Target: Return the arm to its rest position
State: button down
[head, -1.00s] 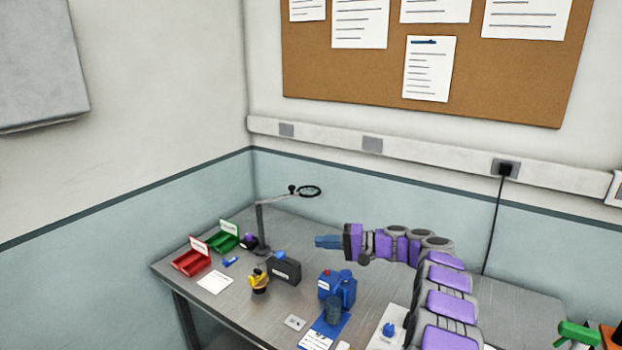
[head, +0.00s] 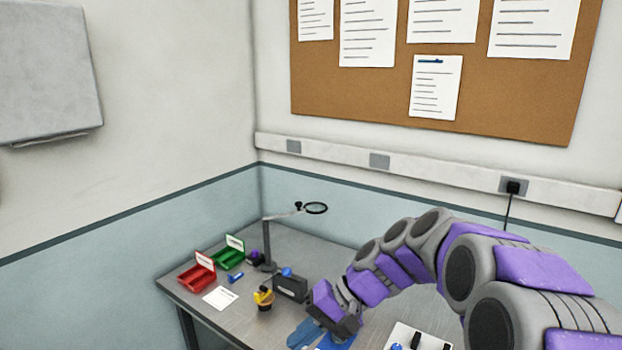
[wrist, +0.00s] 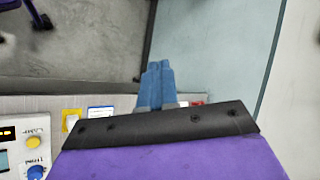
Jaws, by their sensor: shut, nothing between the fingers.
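My arm, purple and grey, arches in from the right side of the head view. My gripper (head: 306,333) has blue fingers and points down and left over the front of the workbench (head: 235,315). In the wrist view the blue fingers of my gripper (wrist: 155,72) lie side by side, shut, with nothing between them. The gripper and arm hide much of the middle and right of the bench.
A red bin (head: 197,277) and a green bin (head: 229,255) stand at the bench's left, near a magnifier lamp (head: 267,240). A black box (head: 290,288) and a yellow-topped item (head: 263,298) sit left of my gripper. A white panel (head: 420,338) lies at the front right.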

jog(key=s+d+f+h, duration=0.2)
jog(key=s+d, duration=0.3)
jog(key=s, duration=0.4)
jog(key=s+d+f+h, duration=0.2)
jog(key=s+d+h, duration=0.2)
jog(key=s, duration=0.6)
jog(key=s+d+f+h, duration=0.3)
jog(key=s+d, duration=0.3)
jog(key=s, duration=0.3)
jog(key=shift+s+d, duration=0.2)
jog(key=shift+d, duration=0.15)
